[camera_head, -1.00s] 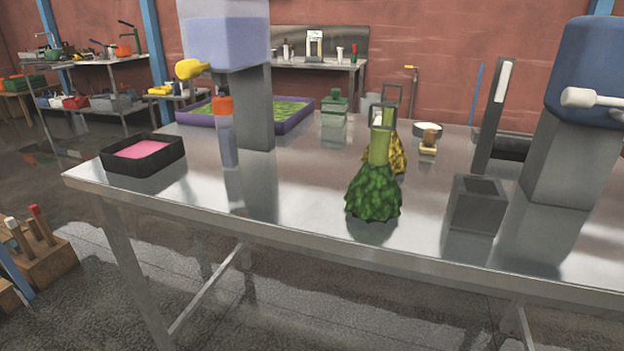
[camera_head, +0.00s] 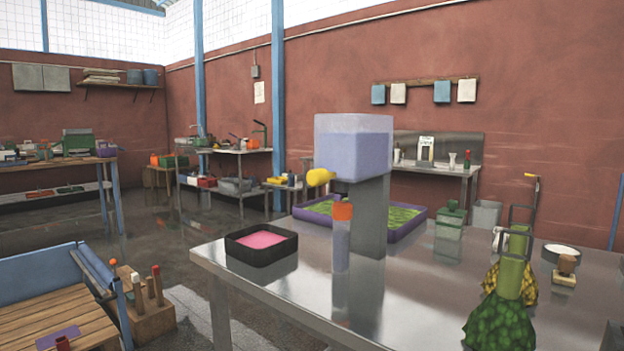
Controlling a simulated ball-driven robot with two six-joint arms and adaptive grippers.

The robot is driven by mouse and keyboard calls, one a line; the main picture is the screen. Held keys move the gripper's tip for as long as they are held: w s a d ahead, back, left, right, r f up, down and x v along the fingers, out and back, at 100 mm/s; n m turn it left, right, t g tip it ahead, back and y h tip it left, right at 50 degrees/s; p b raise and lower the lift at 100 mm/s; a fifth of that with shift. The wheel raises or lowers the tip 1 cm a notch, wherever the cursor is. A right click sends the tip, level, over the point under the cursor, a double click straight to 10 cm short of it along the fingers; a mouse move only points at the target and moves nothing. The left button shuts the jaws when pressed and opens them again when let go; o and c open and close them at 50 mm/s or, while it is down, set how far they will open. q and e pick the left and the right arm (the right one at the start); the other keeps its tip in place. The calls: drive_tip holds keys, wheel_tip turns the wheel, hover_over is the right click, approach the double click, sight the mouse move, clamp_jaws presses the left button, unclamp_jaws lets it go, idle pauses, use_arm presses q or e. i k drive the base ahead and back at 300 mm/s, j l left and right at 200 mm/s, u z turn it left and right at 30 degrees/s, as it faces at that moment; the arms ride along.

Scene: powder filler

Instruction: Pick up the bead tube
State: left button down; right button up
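A slim upright tube (camera_head: 341,245) with an orange top stands on the steel table (camera_head: 285,287), just in front of the grey column of a powder filler. It may be the bead tube; its contents are too small to make out. The powder filler (camera_head: 354,147) has a pale blue box on top and a yellow knob on its left side. I cannot tell whether the tube touches the filler. Neither of my grippers is in view.
A black tray with pink filling (camera_head: 262,251) sits left of the tube. A purple-rimmed tray (camera_head: 419,213) lies behind the filler. Green and yellow brush-like bundles (camera_head: 499,325) stand at the right. A wooden bench (camera_head: 45,300) is at the lower left.

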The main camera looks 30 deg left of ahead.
sight(341, 229)
drive_tip(key=u, duration=0.85)
